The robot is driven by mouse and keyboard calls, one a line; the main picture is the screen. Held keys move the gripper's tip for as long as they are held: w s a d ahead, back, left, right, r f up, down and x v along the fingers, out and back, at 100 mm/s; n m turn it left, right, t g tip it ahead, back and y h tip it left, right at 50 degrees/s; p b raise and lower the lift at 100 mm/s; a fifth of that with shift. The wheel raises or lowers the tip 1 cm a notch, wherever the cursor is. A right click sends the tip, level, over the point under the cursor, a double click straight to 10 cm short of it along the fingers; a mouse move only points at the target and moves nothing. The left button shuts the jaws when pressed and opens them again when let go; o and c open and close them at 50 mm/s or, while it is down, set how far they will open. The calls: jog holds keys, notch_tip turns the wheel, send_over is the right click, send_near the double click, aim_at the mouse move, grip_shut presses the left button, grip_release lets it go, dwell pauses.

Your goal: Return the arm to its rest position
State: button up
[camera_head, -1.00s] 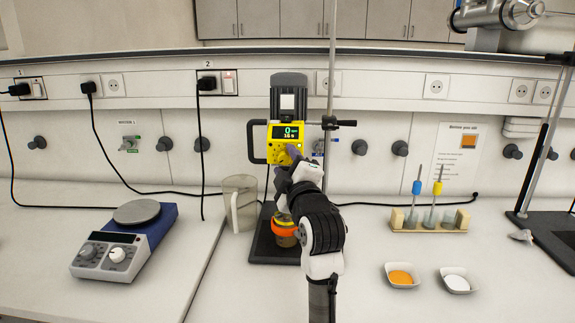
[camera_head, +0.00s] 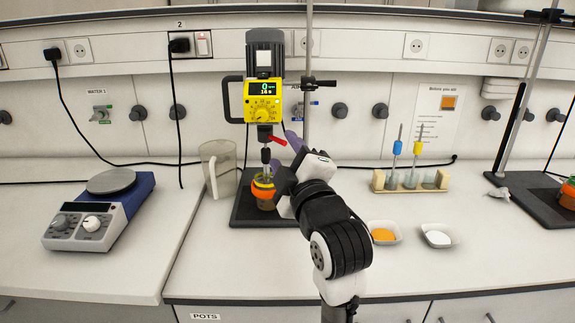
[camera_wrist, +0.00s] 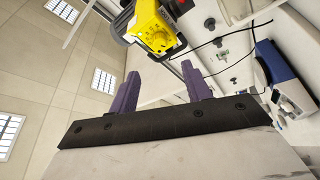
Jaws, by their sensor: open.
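My arm reaches up from the bottom of the head view, and my gripper (camera_head: 293,146) is in front of and to the right of the overhead stirrer (camera_head: 263,102). In the wrist view the two purple fingers of my gripper (camera_wrist: 158,90) stand apart with nothing between them. The stirrer's yellow front with its dial and lit display shows in both views, and it also appears beyond the fingers in the wrist view (camera_wrist: 152,25). A cup with an orange band (camera_head: 263,189) stands under the stirrer, partly beside my wrist.
A clear jug (camera_head: 217,168) stands left of the stirrer base. A blue hotplate (camera_head: 100,205) is at left. A wooden tube rack (camera_head: 410,181), an orange powder dish (camera_head: 384,233) and a white powder dish (camera_head: 439,236) are at right. The front right counter is clear.

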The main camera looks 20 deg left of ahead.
jog(key=shift+s+d, duration=0.25)
jog(key=shift+s, duration=0.1)
